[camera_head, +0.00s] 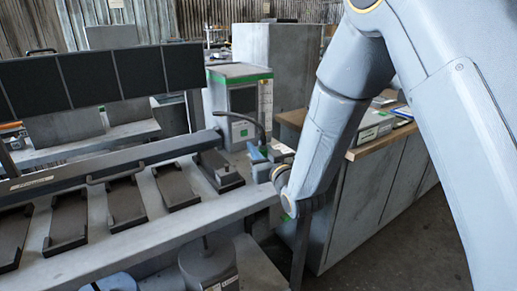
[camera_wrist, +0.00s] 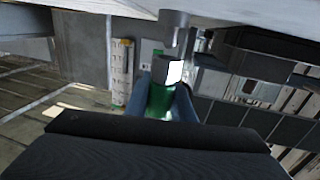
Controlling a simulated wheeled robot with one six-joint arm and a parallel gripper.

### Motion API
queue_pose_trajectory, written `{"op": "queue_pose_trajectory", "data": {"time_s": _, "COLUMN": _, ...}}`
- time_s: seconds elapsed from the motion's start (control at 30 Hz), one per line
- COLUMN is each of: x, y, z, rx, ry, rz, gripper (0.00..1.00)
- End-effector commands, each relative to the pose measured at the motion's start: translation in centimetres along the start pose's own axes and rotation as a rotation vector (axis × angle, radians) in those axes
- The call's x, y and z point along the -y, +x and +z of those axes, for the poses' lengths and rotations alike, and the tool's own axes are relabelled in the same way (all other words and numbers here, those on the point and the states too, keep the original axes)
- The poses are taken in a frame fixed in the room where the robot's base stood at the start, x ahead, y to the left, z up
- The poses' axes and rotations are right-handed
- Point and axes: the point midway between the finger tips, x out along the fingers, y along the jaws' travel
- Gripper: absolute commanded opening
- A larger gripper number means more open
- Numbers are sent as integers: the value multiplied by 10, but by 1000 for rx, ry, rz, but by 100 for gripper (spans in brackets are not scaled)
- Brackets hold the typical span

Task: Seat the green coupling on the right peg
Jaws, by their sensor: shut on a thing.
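In the wrist view the green coupling (camera_wrist: 160,101) sits between the two blue fingers of my gripper (camera_wrist: 163,103). My gripper is shut on it. A dark and white end piece (camera_wrist: 170,68) shows just beyond the green part; I cannot tell if it belongs to the coupling. A grey cylinder (camera_wrist: 173,30) stands beyond that, close in line with the coupling; I cannot tell if it is the right peg or if they touch. In the head view my gripper (camera_head: 263,154) is by the right end of the grey bench, and the coupling is not clearly visible.
The grey bench (camera_head: 150,244) carries a row of dark trays (camera_head: 125,203). A cylindrical grey housing (camera_head: 208,264) with an upright rod stands at the front.

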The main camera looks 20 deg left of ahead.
Motion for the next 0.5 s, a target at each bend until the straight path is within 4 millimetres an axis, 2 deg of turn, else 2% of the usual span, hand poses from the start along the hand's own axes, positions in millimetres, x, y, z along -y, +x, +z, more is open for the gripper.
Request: {"op": "queue_pose_trajectory", "data": {"time_s": 0.5, "x": 0, "y": 0, "z": 12, "rx": 0, "ry": 0, "rz": 0, "gripper": 0}}
